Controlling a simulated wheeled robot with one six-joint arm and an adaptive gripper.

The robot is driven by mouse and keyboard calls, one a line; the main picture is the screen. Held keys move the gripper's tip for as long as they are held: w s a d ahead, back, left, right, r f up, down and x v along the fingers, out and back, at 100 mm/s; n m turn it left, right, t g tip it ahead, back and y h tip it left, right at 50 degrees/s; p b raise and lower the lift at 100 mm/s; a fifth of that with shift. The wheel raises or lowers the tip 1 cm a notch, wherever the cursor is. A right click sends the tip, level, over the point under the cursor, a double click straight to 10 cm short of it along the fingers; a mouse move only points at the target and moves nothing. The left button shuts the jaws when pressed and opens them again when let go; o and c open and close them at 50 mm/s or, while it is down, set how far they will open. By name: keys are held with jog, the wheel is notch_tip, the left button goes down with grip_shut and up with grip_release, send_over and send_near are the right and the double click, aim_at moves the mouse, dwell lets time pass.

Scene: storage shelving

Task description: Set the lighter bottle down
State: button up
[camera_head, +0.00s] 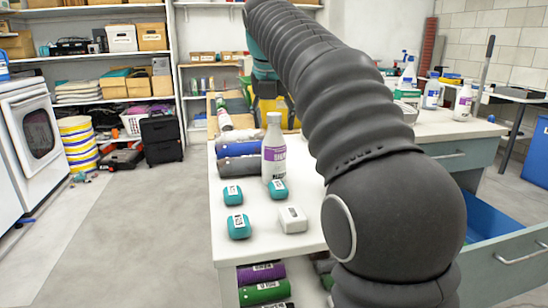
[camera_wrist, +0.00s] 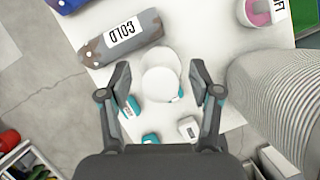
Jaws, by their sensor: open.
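A white bottle with a purple label (camera_head: 274,150) stands upright on the white worktop in the head view. In the wrist view a white bottle seen from above (camera_wrist: 160,84) lies between the fingers of my gripper (camera_wrist: 163,82). The fingers are spread, with a gap on each side of the bottle. Another bottle, pink inside its rim with a white label (camera_wrist: 264,10), shows at the upper right of the wrist view. In the head view my gripper cannot be made out clearly. Which bottle is lighter cannot be told by sight.
Teal small items (camera_head: 238,226) and a white one (camera_head: 292,219) sit in front of the bottle. A grey roll marked COLD (camera_wrist: 124,36) lies beside it. More rolls lie on a shelf below (camera_head: 262,272). An open blue drawer (camera_head: 487,232) is at the right.

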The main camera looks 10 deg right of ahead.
jog(key=c, duration=1.2)
jog(key=shift+r, duration=0.1)
